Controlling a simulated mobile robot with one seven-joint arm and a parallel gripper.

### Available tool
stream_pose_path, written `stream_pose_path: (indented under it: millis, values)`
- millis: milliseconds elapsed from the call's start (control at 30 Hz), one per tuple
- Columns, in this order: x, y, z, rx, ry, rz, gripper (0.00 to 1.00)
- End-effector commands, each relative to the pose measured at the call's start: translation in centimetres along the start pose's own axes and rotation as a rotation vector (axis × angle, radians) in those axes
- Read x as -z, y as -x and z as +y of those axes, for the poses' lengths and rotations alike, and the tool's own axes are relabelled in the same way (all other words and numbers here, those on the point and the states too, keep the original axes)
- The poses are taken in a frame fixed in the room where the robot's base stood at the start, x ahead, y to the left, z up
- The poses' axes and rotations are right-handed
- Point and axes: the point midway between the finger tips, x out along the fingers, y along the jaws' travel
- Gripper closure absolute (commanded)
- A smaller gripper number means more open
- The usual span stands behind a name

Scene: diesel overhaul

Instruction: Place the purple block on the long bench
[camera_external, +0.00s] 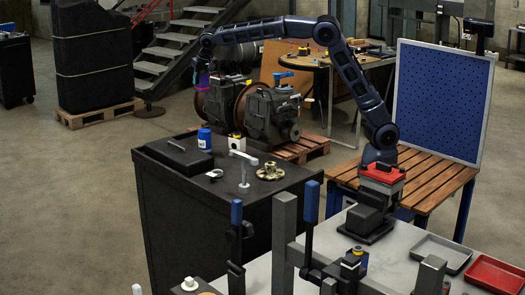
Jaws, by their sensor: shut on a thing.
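My gripper (203,76) hangs at the end of my outstretched arm, at the upper left of the middle. It points down and is small and dark in this view. It is shut on the purple block (202,83), of which only a small patch shows. The block is held in the air, in front of the stairs and left of a dark engine. A wooden slatted bench (436,181) stands at the right, below a blue pegboard; I cannot tell if it is the long bench. It is far from my gripper.
A black cabinet (185,222) carries a blue can (204,138), a black case (180,153), a grey angled part and a brass flange (270,171). Engine parts (268,112) stand on a pallet behind. A grey worktable with trays (443,252) fills the lower right.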

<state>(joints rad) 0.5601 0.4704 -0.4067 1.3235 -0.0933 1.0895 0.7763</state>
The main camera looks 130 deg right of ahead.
Motion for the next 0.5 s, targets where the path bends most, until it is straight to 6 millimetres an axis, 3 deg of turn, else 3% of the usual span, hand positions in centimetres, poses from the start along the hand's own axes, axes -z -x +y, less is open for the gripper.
stream_pose_path:
  millis: [100, 367, 500]
  values:
    - [0.6, 1.9, -0.2, 0.005, 0.005, 0.001, 0.98]
    - [-3.2, 2.0, -3.8, 0.067, 0.158, 0.0, 0.98]
    - [-6.2, 2.5, -6.5, 0.116, 0.274, -0.001, 0.98]
